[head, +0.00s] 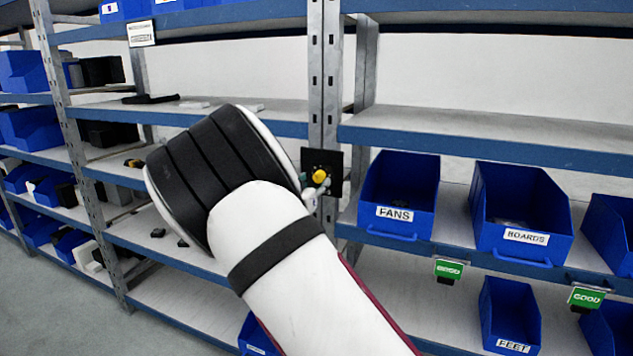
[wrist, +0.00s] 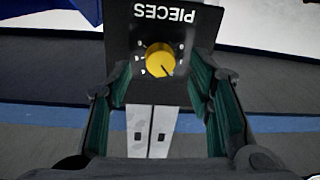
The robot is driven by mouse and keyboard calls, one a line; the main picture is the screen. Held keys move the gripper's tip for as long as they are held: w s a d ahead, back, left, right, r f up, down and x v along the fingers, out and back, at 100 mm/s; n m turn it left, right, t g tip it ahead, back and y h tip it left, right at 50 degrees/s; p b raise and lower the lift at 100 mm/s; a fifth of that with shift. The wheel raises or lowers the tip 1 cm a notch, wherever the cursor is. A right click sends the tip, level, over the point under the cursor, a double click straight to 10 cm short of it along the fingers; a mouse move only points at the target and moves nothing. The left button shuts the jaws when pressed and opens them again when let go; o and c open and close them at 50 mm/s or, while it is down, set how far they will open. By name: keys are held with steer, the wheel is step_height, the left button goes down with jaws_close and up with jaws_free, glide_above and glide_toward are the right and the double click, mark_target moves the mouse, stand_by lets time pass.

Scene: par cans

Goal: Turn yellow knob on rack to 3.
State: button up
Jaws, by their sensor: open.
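The yellow knob (wrist: 160,60) sits on a black plate (wrist: 192,22) marked "PIECES" in the wrist view, with small white marks around the knob. A dark pointer line on the knob runs toward its lower right in that view. The marks are too small to read. The knob also shows in the head view (head: 319,176), on its black plate at the rack's upright. My gripper (wrist: 160,92) is open, with its green-padded fingers on either side below the knob in the wrist view. Nothing is between the pads. In the head view my arm hides most of the gripper.
The metal upright (head: 324,75) stands behind the plate. Blue shelf edges (head: 480,142) run to both sides. Blue bins marked FANS (head: 400,190) and BOARDS (head: 522,205) stand to the right of the knob. Green tags (head: 449,269) hang below them.

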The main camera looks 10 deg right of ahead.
mark_target(319, 177)
steer(key=shift+x, duration=1.5)
jaws_close()
steer(key=shift+m, duration=0.3)
steer(key=m+b, duration=0.1)
steer(key=m, duration=0.2)
steer(key=shift+f+b, duration=0.1)
steer(key=shift+b, duration=0.3)
steer(key=shift+m+b, duration=1.05)
steer(key=shift+m, duration=1.05)
